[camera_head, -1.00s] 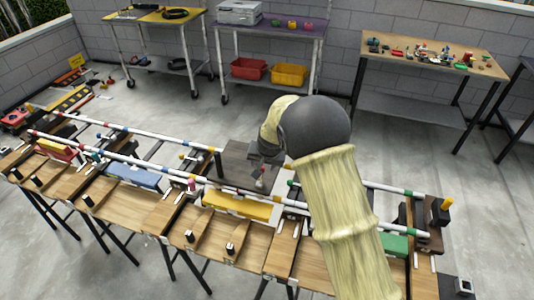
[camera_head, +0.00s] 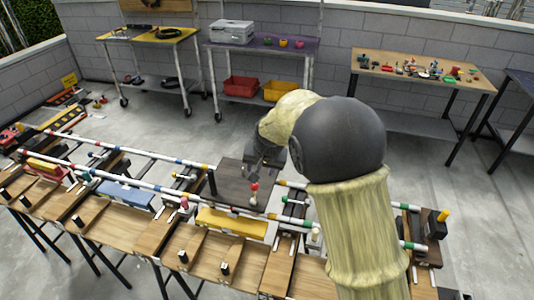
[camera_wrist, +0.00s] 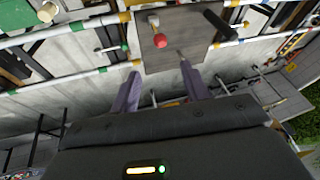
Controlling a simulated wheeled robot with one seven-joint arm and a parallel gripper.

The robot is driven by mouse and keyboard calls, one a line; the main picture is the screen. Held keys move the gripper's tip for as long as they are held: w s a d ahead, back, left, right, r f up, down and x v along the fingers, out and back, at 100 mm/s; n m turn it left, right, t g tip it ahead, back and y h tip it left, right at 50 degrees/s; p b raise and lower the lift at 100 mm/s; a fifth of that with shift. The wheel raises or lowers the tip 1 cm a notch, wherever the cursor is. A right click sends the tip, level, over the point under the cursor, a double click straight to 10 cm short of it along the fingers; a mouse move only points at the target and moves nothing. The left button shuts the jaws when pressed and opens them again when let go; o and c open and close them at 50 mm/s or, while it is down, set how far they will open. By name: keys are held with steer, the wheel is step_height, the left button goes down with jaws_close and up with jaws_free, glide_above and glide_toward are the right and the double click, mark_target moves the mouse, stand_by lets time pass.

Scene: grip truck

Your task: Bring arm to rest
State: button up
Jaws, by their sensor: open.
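My arm rises from the lower right in the head view and bends over the workbench. My gripper (camera_head: 262,165) hangs above the dark square plate (camera_head: 232,178) in the middle of the bench. In the wrist view, the two fingers of my gripper (camera_wrist: 160,88) are spread apart with nothing between them. The dark plate (camera_wrist: 172,60) lies beyond the fingertips there. A small red-tipped peg or knob (camera_wrist: 158,40) stands on the plate, apart from the fingers. It also shows in the head view (camera_head: 254,187), just below my gripper.
The bench carries striped rails (camera_head: 130,148), a yellow block (camera_head: 232,222) and a blue block (camera_head: 126,193). Behind stand a yellow-topped cart (camera_head: 150,36), a purple-topped cart (camera_head: 270,47) and a wooden table (camera_head: 420,70). Clear floor lies between bench and tables.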

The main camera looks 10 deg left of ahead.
steer(key=s+d+r+m+h, duration=0.1)
steer(key=s+d, duration=0.2)
steer(key=d, duration=0.6)
steer(key=s+d, duration=0.4)
steer(key=d, duration=0.5)
steer(key=s+d+f+g+h, duration=0.1)
steer(key=s+d, duration=1.1)
steer(key=s, duration=0.2)
steer(key=shift+s+f+h, duration=0.15)
steer(key=shift+s+h, duration=0.05)
steer(key=shift+h, duration=0.1)
